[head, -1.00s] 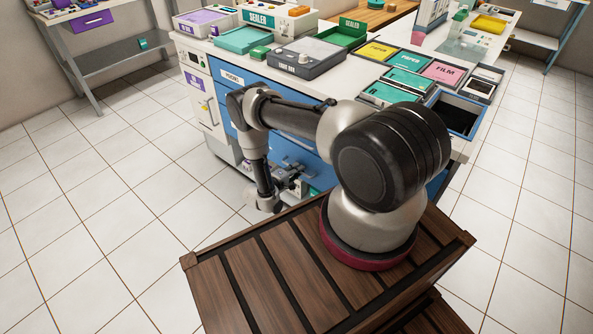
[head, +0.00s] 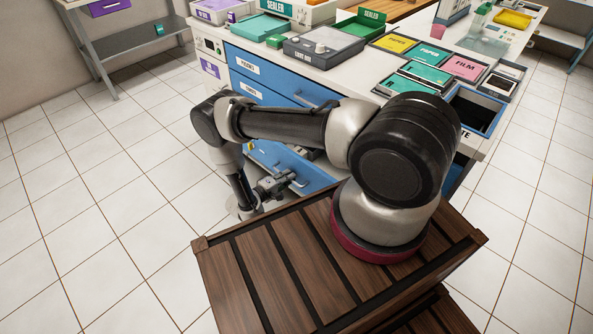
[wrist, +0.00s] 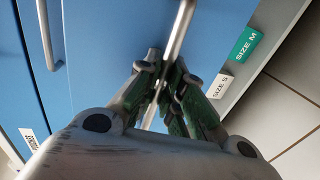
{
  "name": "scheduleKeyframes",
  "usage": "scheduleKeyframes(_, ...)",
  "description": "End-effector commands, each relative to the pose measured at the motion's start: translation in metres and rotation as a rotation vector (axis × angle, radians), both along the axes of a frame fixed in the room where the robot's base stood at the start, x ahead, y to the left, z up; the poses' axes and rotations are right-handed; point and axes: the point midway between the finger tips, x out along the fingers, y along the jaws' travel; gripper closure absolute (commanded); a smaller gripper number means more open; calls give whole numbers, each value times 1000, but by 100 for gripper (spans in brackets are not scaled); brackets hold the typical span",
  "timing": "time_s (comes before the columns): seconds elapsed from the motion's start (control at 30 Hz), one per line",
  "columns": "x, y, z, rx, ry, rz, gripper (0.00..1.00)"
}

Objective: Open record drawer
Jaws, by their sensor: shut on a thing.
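A blue cabinet (head: 270,80) with stacked drawers stands under the white counter, beyond my arm. My gripper (head: 275,187) is low at its front, near the lower drawers, partly hidden by my arm. In the wrist view my gripper (wrist: 163,88) is shut on a slanted metal bar handle (wrist: 181,28) on a blue drawer front (wrist: 110,50). Another bar handle (wrist: 48,35) is at the left. A white label (wrist: 32,138) at lower left is too small to read surely. I cannot tell which drawer is the record drawer, or how far the held one stands out.
Tags "SIZE M" (wrist: 246,44) and "SIZE S" (wrist: 219,86) sit on a pale edge right of the blue front. The counter (head: 350,88) holds trays and a grey box (head: 323,46). Tiled floor (head: 100,190) at left is clear. A grey side table (head: 130,45) stands back left.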

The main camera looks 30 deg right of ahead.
Motion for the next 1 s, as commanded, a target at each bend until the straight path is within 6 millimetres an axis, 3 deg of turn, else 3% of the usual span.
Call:
scheduleKeyframes(0.6, -40, 112, -1, 3, -1, 5, 100)
scheduleKeyframes(1.0, -58, 161, 0, 2, 0, 3, 100)
